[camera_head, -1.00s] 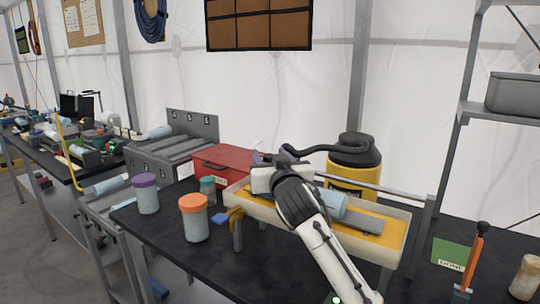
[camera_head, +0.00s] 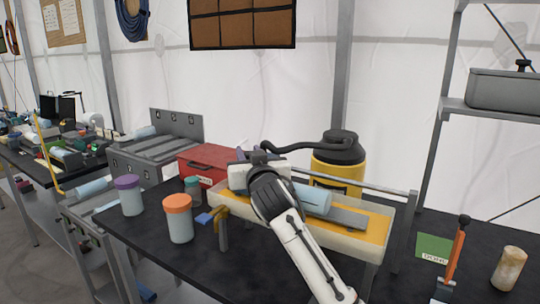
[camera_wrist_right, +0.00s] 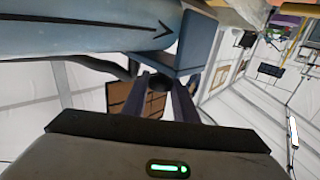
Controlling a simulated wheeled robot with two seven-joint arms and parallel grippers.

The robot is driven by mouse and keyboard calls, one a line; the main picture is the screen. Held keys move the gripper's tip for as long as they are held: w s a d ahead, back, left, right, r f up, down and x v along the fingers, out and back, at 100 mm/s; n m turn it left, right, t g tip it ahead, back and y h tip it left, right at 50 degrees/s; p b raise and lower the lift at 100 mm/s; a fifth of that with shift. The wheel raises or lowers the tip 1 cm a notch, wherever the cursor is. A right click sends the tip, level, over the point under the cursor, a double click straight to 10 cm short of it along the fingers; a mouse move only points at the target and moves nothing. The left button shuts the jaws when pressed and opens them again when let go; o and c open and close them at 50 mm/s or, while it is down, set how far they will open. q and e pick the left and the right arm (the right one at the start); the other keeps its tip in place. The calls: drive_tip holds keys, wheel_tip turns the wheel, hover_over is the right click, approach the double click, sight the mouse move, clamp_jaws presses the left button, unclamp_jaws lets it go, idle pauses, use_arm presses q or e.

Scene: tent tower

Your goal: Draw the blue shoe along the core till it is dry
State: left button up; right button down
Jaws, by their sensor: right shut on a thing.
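The core (camera_head: 313,199) is a pale blue cylinder lying in a long tray (camera_head: 377,245) with a yellow inside. It also fills the upper left of the right wrist view (camera_wrist_right: 70,32) and has a dark arrow line. The blue shoe (camera_wrist_right: 197,42) is a slate-blue block close beside the core; I cannot tell whether they touch. My right gripper (camera_head: 257,160) is over the tray's left part and hides the shoe in the head view. Its fingers (camera_wrist_right: 160,90) are shut on the shoe's dark round stem. My left gripper is not in view.
A black hose runs from the yellow canister vacuum (camera_head: 338,165) to my right gripper. A red toolbox (camera_head: 205,163), an orange-lidded jar (camera_head: 179,220) and a purple-lidded jar (camera_head: 130,195) stand left. A rail runs behind the tray. An orange-handled tool (camera_head: 456,255) stands right.

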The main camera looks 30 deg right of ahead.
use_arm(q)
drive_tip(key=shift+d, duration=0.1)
use_arm(e)
drive_tip(key=shift+a+r, duration=0.1)
drive_tip(key=shift+a, duration=0.05)
drive_tip(key=c, duration=1.7)
unclamp_jaws()
drive_tip(key=shift+w, duration=0.1)
drive_tip(key=o, duration=0.3)
drive_tip(key=shift+w+a, duration=0.1)
drive_tip(key=shift+w, duration=0.05)
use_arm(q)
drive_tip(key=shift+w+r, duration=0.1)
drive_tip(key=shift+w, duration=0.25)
use_arm(e)
drive_tip(key=shift+s, duration=0.2)
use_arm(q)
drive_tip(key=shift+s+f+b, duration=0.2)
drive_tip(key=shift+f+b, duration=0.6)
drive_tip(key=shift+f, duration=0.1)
use_arm(e)
drive_tip(key=v, duration=1)
